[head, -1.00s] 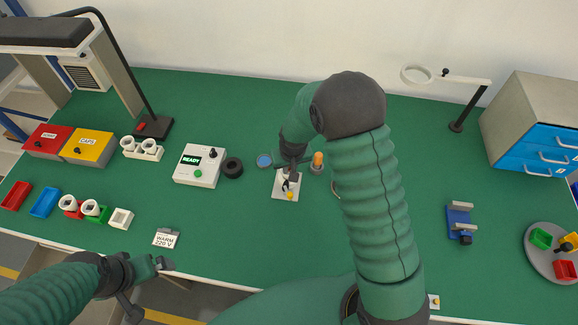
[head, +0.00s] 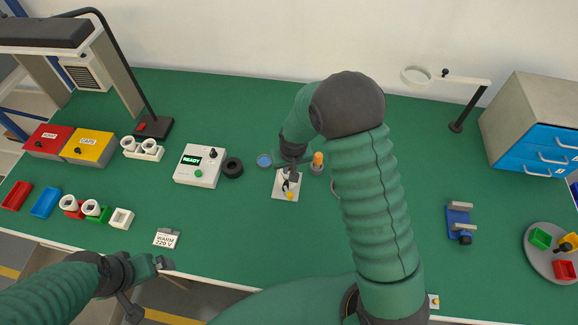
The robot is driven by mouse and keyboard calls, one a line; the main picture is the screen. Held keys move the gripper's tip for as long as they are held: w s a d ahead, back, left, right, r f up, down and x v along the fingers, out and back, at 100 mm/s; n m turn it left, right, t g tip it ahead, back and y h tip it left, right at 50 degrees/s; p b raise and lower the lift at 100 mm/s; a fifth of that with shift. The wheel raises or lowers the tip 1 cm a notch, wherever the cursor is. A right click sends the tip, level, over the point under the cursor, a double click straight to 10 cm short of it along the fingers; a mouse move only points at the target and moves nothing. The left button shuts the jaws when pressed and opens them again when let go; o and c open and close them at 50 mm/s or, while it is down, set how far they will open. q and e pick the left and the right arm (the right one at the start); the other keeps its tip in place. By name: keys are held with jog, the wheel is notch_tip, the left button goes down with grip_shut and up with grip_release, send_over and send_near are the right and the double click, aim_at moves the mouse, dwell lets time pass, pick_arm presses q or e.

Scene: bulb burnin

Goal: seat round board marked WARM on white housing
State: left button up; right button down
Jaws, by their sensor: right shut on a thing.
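My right gripper (head: 287,180) points down over a small white plate (head: 280,194) with a yellow spot, at the middle of the table. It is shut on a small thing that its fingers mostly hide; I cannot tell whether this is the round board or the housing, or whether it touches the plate. A white card (head: 165,239) reading "WARM 220 V" lies at the front left. My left gripper (head: 163,264) is near the table's front edge, below that card. Its jaw state is unclear. No round board with a readable WARM mark shows.
An orange-topped item (head: 317,160) stands close right of my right gripper; a blue round dish (head: 264,160) and black ring (head: 232,167) are left. A READY box (head: 199,165) stands further left. Clear green table lies right of my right arm, before the blue fixture (head: 458,222).

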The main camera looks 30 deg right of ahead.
dwell(0.4)
jog(key=c, duration=1.4)
grip_release()
jog(key=shift+o, duration=0.2)
jog(key=v, duration=1.6)
jog(key=shift+r, duration=0.4)
jog(key=shift+a, duration=0.1)
jog(key=s+a+f+n, duration=0.1)
jog(key=s+a+f, duration=0.1)
jog(key=s, duration=0.4)
jog(key=s+a+f+n, duration=0.1)
jog(key=s+a+f, duration=0.2)
jog(key=s, duration=0.4)
jog(key=shift+s+f+y, duration=0.2)
jog(key=shift+f+y, duration=0.1)
